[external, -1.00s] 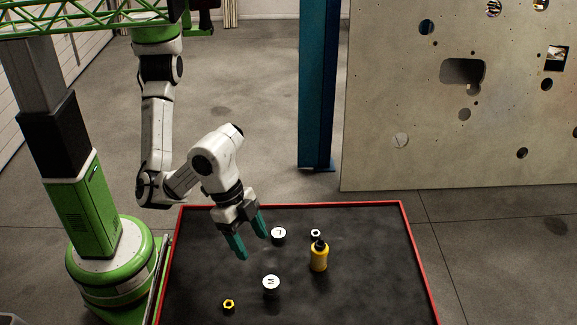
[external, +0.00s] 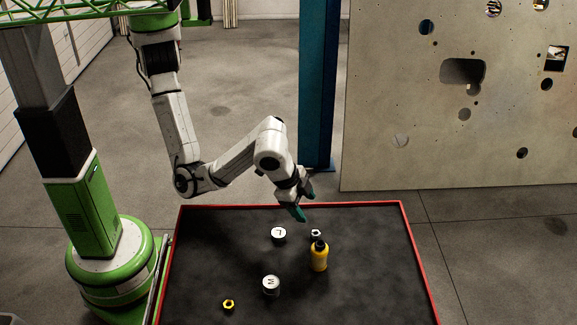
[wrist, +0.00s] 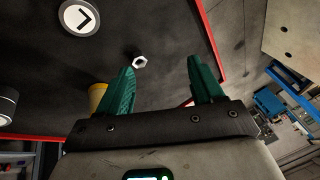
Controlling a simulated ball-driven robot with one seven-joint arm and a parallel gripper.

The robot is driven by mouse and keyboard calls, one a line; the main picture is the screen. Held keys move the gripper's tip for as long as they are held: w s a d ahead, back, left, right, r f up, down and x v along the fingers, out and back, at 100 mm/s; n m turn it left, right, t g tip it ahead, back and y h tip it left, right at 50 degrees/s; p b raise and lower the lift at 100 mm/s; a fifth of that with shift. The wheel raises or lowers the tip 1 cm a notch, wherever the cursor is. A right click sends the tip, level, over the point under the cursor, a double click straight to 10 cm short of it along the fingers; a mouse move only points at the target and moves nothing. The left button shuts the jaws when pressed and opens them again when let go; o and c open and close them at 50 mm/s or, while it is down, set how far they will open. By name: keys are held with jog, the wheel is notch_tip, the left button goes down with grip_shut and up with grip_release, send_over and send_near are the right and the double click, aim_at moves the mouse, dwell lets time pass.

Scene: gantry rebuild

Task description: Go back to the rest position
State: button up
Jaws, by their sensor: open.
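My gripper (external: 303,203) is open and empty, above the far edge of the black table. Its two green fingers also show apart in the wrist view (wrist: 163,85), with nothing between them in its grip. In the wrist view the silver nut (wrist: 140,62) shows beyond the fingers, and the bottle (wrist: 97,98) is partly hidden by the left finger.
The table has a raised red rim (external: 410,240). A blue post (external: 318,90) stands just behind it, close to my gripper. A large grey panel with holes (external: 440,130) stands at the back right. The table's right part is clear.

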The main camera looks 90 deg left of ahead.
jog(key=a+f+n+y, duration=0.1)
jog(key=a+f, duration=0.5)
jog(key=a, duration=0.6)
jog(key=a+f+n+y, duration=0.1)
jog(key=a+f+y, duration=0.1)
jog(key=a+f, duration=0.65)
jog(key=s+a+f+g+h+b, duration=0.2)
jog(key=s+a+f+b, duration=0.1)
jog(key=s+a+f, duration=0.45)
jog(key=s+d+f+n+g+h+b, duration=0.1)
jog(key=s+d+f+n+h, duration=0.1)
jog(key=s, duration=1)
jog(key=shift+s+d+n+h, duration=0.2)
jog(key=shift+d+n+h, duration=0.1)
